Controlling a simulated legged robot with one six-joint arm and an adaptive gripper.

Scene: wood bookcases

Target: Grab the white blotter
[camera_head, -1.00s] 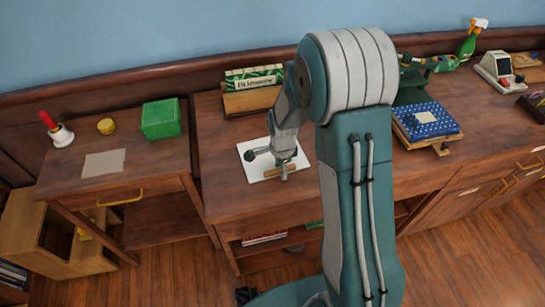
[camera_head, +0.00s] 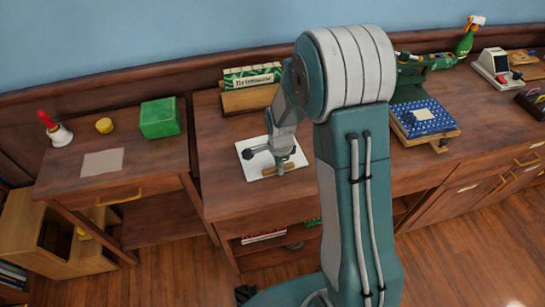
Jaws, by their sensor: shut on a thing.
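The white blotter (camera_head: 253,171) is a flat white rectangle on the wooden desk left of my arm, with a small brown wooden piece (camera_head: 268,170) on or over it. My gripper (camera_head: 280,168) points down over the blotter's middle, at the wooden piece. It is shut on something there. The fingertips are small and partly covered by the gripper's own body, so the exact contact is hard to see. The blotter looks flat on the desk.
A green sign on a wooden stand (camera_head: 252,78) is behind the blotter. A blue patterned box (camera_head: 423,118) stands right of my arm. On the lower left table are a bell (camera_head: 58,134), a yellow round thing (camera_head: 104,125), a green box (camera_head: 160,118) and a paper (camera_head: 102,163).

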